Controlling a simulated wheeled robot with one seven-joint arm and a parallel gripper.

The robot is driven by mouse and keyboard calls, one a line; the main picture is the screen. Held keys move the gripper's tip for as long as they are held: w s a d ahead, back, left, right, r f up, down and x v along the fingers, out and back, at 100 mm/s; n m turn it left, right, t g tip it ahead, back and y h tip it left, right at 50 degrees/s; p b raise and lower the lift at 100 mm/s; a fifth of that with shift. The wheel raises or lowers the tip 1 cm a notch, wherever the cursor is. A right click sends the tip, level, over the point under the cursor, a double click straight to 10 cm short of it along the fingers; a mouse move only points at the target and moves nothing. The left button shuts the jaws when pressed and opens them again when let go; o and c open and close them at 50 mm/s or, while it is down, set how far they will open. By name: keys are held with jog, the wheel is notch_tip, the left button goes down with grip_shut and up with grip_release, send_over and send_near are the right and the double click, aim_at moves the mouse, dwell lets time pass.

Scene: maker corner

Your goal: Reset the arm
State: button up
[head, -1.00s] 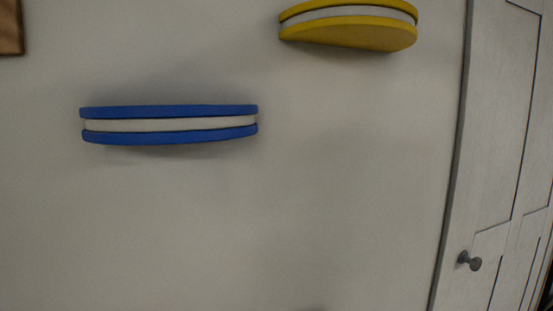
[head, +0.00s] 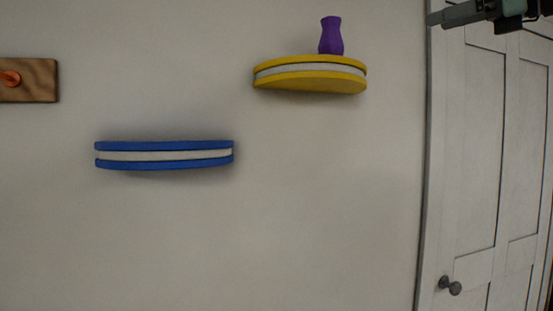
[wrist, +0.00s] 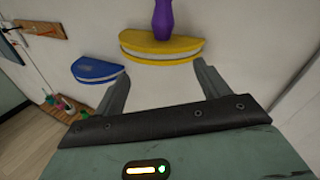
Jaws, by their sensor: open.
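My gripper shows in the wrist view (wrist: 160,82), with its two fingers spread wide and nothing between them. Part of my gripper or arm also shows at the top right of the head view, in front of the door. In the wrist view the yellow shelf and blue shelf are beyond the fingers, apart from them. No object is held.
A purple vase (head: 331,36) stands on the yellow wall shelf (head: 310,75). The blue wall shelf (head: 165,156) is empty, lower left. A wooden peg board (head: 30,80) hangs at far left. A white door (head: 475,160) with a knob (head: 449,286) is at right.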

jog(key=s+a+f+n+g+h+b, duration=0.1)
jog(key=s+a+f+n+g, duration=0.15)
jog(key=a+f+n, duration=0.65)
jog(key=s+a+f+g+h+b, duration=0.1)
jog(key=a+f+g+h, duration=0.2)
jog(key=f, duration=1.2)
jog(key=s+a+f+n+g+b, duration=0.15)
jog(key=a+f+n+g, duration=0.35)
jog(key=f, duration=0.7)
jog(key=s+f+n+g+h+b, duration=0.1)
jog(key=s+f+n+h, duration=0.2)
jog(key=s+f+n, duration=0.6)
jog(key=s+f+n+g+h+b, duration=0.1)
jog(key=s+f+n+h, duration=0.3)
jog(key=s+f+n, duration=0.5)
jog(key=s+f, duration=0.3)
jog(key=f, duration=0.4)
jog(key=shift+d+f+n+g, duration=0.25)
jog(key=shift+d+n+g, duration=0.1)
jog(key=shift+d+n, duration=0.05)
